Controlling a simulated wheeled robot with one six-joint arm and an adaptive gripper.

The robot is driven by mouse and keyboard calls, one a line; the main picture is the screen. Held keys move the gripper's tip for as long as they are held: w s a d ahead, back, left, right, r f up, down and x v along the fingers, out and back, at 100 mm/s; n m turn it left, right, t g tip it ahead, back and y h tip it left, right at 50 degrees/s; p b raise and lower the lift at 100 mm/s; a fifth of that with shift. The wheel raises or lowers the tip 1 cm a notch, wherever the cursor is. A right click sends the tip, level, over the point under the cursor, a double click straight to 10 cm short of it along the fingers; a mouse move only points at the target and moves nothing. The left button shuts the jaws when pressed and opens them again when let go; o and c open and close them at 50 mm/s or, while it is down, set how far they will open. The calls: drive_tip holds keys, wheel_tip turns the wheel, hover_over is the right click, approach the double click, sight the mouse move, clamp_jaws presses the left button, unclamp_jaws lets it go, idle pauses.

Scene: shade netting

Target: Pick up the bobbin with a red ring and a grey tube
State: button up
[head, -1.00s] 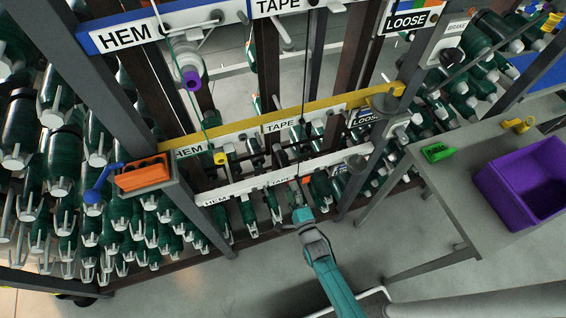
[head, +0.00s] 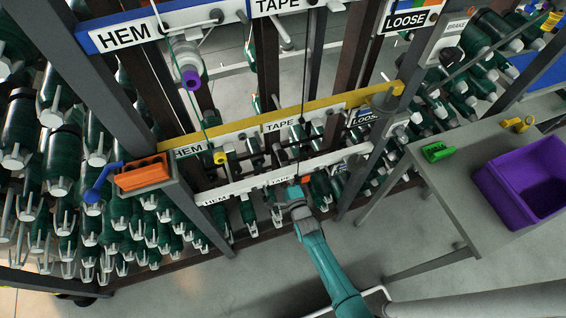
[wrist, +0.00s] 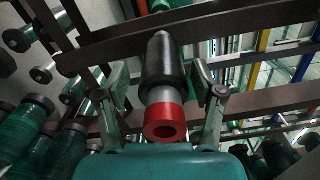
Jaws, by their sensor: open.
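In the wrist view the bobbin has a red ring (wrist: 166,120) at its near end, a grey tube (wrist: 159,96) behind it and a dark wound body (wrist: 160,62) beyond. It lies between the two spread fingers of my gripper (wrist: 161,82), with a visible gap on either side. My gripper is open and holds nothing. In the head view my gripper (head: 294,190) is at the lower rail of the rack, by the lower TAPE label. It largely hides the bobbin there; a small red patch shows just right of it.
Dark rack bars (wrist: 255,100) cross close behind and beside the fingers. Green bobbins (wrist: 30,125) hang at the left. A grey table (head: 445,185) with a purple bin (head: 497,194) and a green block (head: 437,152) stands right. Open floor lies below the rack.

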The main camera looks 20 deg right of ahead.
clamp_jaws()
drive_tip(key=shift+r, duration=0.1)
